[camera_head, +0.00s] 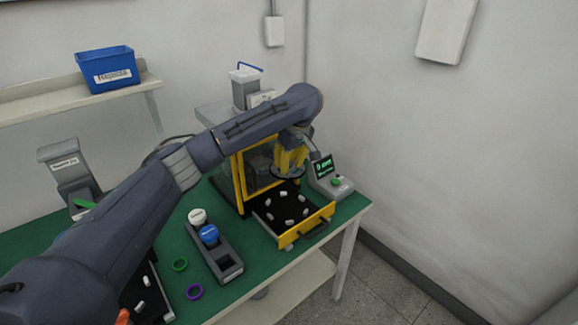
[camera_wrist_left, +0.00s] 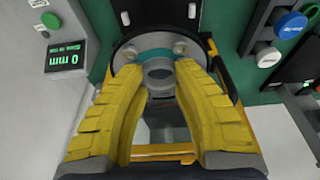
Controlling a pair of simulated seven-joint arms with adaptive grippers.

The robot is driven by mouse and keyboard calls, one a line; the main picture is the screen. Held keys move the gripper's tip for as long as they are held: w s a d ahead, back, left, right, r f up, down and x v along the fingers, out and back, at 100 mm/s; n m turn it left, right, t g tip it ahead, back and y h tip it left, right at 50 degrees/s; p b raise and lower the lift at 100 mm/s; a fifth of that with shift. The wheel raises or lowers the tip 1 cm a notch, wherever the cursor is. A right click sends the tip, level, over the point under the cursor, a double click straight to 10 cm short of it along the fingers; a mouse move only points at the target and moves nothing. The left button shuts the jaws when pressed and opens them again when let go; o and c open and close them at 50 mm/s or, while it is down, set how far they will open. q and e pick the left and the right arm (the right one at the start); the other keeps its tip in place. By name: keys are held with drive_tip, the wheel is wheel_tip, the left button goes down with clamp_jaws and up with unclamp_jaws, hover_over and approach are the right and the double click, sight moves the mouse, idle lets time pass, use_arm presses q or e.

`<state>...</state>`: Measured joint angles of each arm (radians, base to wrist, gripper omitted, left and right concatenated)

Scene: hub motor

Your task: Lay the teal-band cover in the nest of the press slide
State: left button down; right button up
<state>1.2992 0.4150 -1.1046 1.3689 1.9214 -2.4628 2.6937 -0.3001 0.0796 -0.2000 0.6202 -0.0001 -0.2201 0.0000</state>
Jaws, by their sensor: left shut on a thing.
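My left gripper (camera_head: 291,158) has yellow fingers pointing down and is shut on a grey round cover (camera_head: 287,172). In the left wrist view the fingers (camera_wrist_left: 163,72) close on the cover's raised centre, and a teal band (camera_wrist_left: 155,53) shows around it on the grey disc. The cover is held above the rear part of the press slide (camera_head: 318,219), a pulled-out yellow drawer with a black bed and several white pegs. The cover and fingers hide part of the slide in the wrist view. My right gripper is out of view.
The yellow press frame (camera_head: 238,185) stands behind the slide, with a green-lit display (camera_head: 323,168) to its right. A grey rack (camera_head: 224,262) holds a white-topped and a blue-topped item.

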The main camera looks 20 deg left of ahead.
use_arm(q)
hover_over(286, 208)
drive_tip(key=s, duration=0.1)
drive_tip(key=f, duration=1.2)
drive_tip(key=shift+s+d, duration=0.15)
drive_tip(key=shift+s, duration=0.05)
drive_tip(key=shift+w+f, duration=0.1)
drive_tip(key=shift+w, duration=0.2)
drive_tip(key=shift+w+d+f, duration=0.1)
drive_tip(key=shift+w+d, duration=0.05)
drive_tip(key=shift+f, duration=1.4)
drive_tip(key=shift+f, duration=0.2)
drive_tip(key=shift+f, duration=0.35)
drive_tip(key=shift+f, duration=0.75)
drive_tip(key=c, duration=1.1)
unclamp_jaws()
